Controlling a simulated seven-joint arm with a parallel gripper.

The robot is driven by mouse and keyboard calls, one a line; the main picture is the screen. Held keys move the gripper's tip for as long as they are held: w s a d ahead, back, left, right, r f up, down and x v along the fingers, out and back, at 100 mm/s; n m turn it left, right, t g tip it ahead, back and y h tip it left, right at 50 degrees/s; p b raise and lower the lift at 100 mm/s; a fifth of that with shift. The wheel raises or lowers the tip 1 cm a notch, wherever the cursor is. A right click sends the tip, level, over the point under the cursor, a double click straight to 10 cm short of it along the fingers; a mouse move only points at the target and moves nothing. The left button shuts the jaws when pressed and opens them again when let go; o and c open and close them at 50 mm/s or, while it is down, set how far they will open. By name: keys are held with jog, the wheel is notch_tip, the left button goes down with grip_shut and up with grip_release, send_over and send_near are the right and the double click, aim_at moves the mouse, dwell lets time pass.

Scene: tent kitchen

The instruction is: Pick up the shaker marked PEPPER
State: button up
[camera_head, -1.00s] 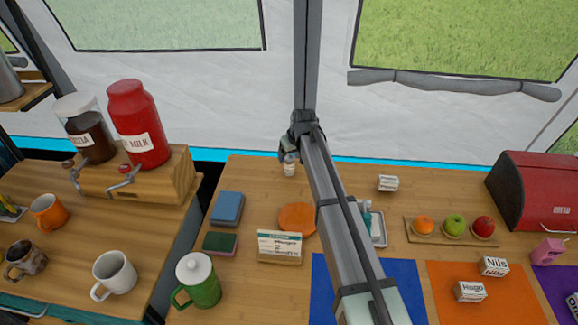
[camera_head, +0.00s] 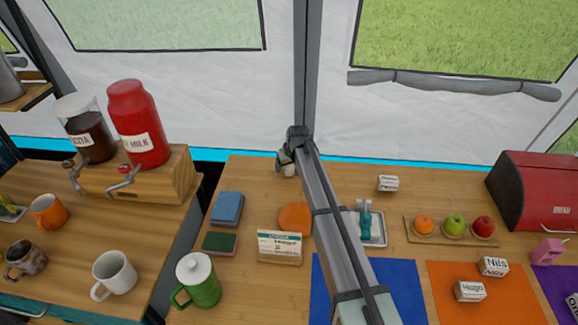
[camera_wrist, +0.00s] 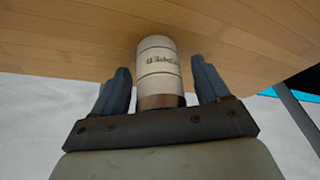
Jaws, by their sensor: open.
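The pepper shaker (camera_wrist: 158,62) is a pale cylinder with a brownish band at the end near my gripper. Its lettering looks upside down in the wrist view, and "PEPPER" is partly legible. My gripper (camera_wrist: 160,88) is open, with one finger on each side of the shaker and a visible gap at both sides. In the head view my gripper (camera_head: 284,162) is at the back edge of the wooden table, over the shaker (camera_head: 289,170), which is mostly hidden there.
The wooden table (camera_head: 250,185) is clear around the shaker. The tent wall (camera_head: 230,105) rises close behind.

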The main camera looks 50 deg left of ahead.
jog(key=shift+c, duration=0.3)
jog(key=c, duration=1)
jog(key=shift+r, duration=0.15)
